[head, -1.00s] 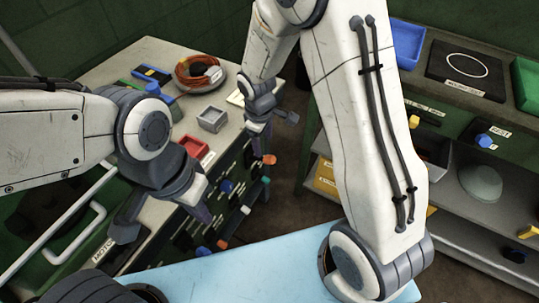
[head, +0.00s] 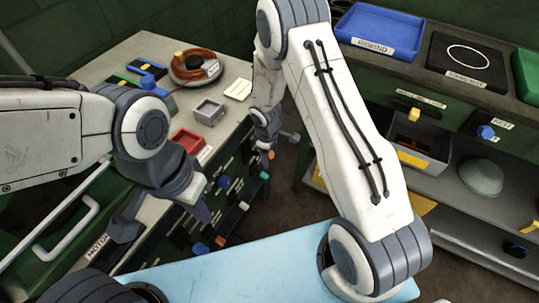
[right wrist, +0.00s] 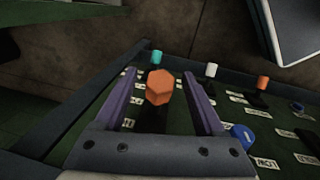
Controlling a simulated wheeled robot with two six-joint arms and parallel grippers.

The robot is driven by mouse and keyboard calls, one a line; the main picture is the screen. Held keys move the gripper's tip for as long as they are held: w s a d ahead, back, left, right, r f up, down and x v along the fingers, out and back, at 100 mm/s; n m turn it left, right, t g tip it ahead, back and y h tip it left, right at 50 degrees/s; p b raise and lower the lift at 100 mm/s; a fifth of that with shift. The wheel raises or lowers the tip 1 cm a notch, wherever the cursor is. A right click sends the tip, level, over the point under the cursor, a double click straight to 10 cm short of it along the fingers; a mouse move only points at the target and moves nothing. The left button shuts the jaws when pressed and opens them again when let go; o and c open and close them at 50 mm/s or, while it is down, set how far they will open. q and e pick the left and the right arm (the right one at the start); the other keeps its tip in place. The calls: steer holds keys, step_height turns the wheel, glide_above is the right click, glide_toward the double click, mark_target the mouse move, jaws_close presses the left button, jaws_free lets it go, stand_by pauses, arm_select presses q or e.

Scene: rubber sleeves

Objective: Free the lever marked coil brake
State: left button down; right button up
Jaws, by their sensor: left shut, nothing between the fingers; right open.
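A dark panel of levers with coloured caps and small white labels runs along the bench side. An orange cap (right wrist: 159,86) sits between the spread fingers of my open right gripper (right wrist: 158,101) in the right wrist view. In the head view this orange cap (head: 272,155) is just below my right gripper (head: 268,143). Teal (right wrist: 156,57), white (right wrist: 211,70), blue (right wrist: 243,135) and a second orange cap (right wrist: 262,82) stand around it. I cannot read which label says coil brake. My left gripper (head: 198,208) is shut and empty, before the bench.
On the bench are a red tray (head: 188,142), a grey tray (head: 209,112) and an orange cable coil (head: 196,67). A shelf at right holds a blue "REWIND" tray (head: 372,50), a grey bin (head: 425,150) and a grey dome (head: 481,177). Floor shows between bench and shelf.

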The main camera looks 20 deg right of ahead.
jaws_close()
stand_by(1.5)
